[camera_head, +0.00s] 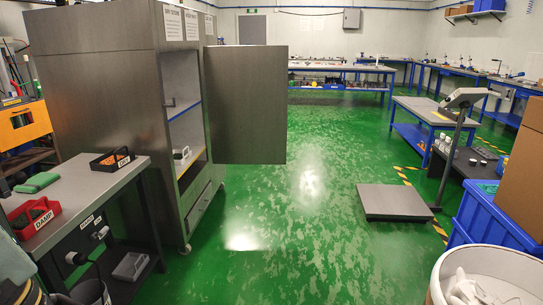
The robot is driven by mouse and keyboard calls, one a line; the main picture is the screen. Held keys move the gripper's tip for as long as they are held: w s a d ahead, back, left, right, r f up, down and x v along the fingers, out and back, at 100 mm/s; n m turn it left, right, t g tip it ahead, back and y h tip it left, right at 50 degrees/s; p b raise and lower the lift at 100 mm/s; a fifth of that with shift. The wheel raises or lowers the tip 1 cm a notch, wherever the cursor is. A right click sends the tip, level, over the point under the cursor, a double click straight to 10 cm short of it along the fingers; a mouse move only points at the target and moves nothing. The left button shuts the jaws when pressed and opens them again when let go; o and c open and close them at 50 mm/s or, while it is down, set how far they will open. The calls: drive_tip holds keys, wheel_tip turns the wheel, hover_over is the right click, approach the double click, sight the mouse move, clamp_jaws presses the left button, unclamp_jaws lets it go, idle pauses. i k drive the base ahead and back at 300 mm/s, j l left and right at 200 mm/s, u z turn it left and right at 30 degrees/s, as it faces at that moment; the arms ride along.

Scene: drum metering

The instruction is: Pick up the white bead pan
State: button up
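I cannot pick out the white bead pan with certainty. A small whitish object (181,153) sits on a shelf inside the open steel cabinet (105,105); it is too small to identify. A light grey tray-like object (130,266) lies on the lower shelf of the side table at left. On that table's top are a red tray (34,216) labelled DAMP and a black tray (113,160) labelled DRY with orange contents. My gripper is not recognisable in view; dark parts show at the bottom left corner.
The cabinet door (245,105) stands open to the right. A floor scale (397,202) with a display post stands at right. A whitish drum (490,262) with pale contents and a blue crate (492,217) fill the lower right. The green floor (300,240) between is clear.

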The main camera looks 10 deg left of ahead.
sight(180, 156)
drive_tip(key=i+u, duration=0.3)
drive_tip(key=i, duration=0.4)
drive_tip(key=i+l+u, duration=0.1)
drive_tip(key=i+u, duration=0.15)
drive_tip(key=i, duration=0.4)
drive_tip(key=i+j+z, duration=0.1)
drive_tip(key=i+z, duration=0.25)
drive_tip(key=i+j+z, duration=0.3)
drive_tip(key=i+z, duration=0.1)
drive_tip(key=z, duration=9.4)
drive_tip(key=k+l, duration=0.05)
